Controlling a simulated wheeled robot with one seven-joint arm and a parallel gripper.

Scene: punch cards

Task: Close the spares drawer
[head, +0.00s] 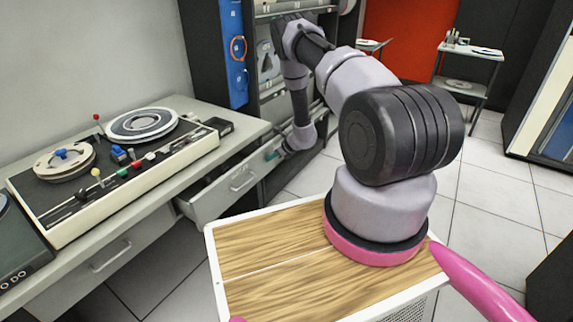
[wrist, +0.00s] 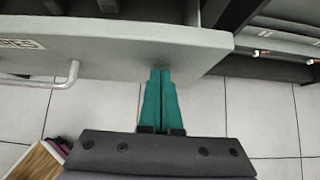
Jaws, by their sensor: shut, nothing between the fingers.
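The spares drawer (head: 215,197) stands pulled out under the counter in the head view, with a grey front and a bar handle (head: 243,181). In the wrist view its grey front (wrist: 120,48) crosses the top, with part of a label ending in "RES" and the handle (wrist: 72,76) at left. My gripper (wrist: 160,72) has teal fingers pressed together, empty. Their tips are at the drawer front, right of the handle; I cannot tell if they touch. In the head view my gripper (head: 271,155) is at the drawer's right end.
A grey counter (head: 235,133) above carries a tape deck (head: 130,170). Another handled drawer (head: 105,262) sits left, looking shut. A dark rack (head: 270,100) stands behind my arm. Tiled floor (head: 480,190) lies open to the right; a small side table (head: 470,50) stands farther back.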

